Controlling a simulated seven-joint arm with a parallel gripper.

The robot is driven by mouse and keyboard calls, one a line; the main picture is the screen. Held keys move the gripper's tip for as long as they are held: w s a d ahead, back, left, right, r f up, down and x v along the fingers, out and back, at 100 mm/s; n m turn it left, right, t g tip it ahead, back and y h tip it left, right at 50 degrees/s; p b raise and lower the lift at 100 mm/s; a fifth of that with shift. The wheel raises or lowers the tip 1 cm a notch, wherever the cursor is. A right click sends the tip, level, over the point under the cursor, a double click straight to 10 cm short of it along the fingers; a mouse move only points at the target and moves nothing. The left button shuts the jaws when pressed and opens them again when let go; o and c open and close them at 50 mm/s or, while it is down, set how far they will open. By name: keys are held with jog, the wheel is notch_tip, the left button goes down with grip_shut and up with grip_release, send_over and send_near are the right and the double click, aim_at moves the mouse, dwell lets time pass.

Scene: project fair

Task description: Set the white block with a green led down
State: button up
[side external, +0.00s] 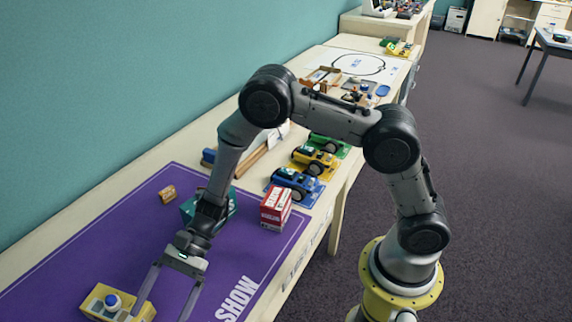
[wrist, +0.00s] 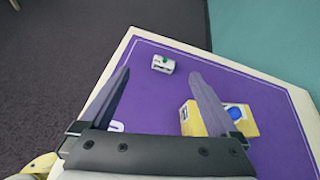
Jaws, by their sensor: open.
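The white block with a green led (wrist: 163,64) rests on the purple mat (wrist: 150,100) in the wrist view, near the mat's border line. The green led is on its upper side. My gripper (wrist: 159,74) is open, and the block appears between and just beyond its fingertips, with nothing held. I cannot tell the exact gap to the block. In the side external view my gripper (side external: 160,314) points down over the mat at the bottom edge, and the block is not visible there.
A yellow box with a blue dome (wrist: 214,120) stands close to the right finger; the side external view also shows this yellow box (side external: 93,301). A red and white box (side external: 275,209), a teal box (side external: 229,206) and toy cars (side external: 293,183) stand farther back. Mat around the block is bare.

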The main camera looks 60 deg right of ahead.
jog(key=s+d+r+n+h, duration=0.3)
jog(key=s+d+r+n, duration=0.2)
jog(key=d+r, duration=0.25)
jog(key=s+d+r+n+h, duration=0.2)
jog(key=s+d+r+n, duration=0.3)
jog(key=r, duration=0.4)
jog(key=s+d+r+n+t+h, duration=0.2)
jog(key=s+d+t+h, duration=0.1)
jog(key=d, duration=0.6)
jog(key=s+d+r+n+t+h, duration=0.3)
jog(key=s+d+h, duration=0.2)
jog(key=s+d, duration=0.2)
jog(key=d, duration=0.2)
jog(key=shift+s+d+t, duration=0.3)
jog(key=shift+s+d, duration=0.05)
jog(key=shift+d, duration=0.05)
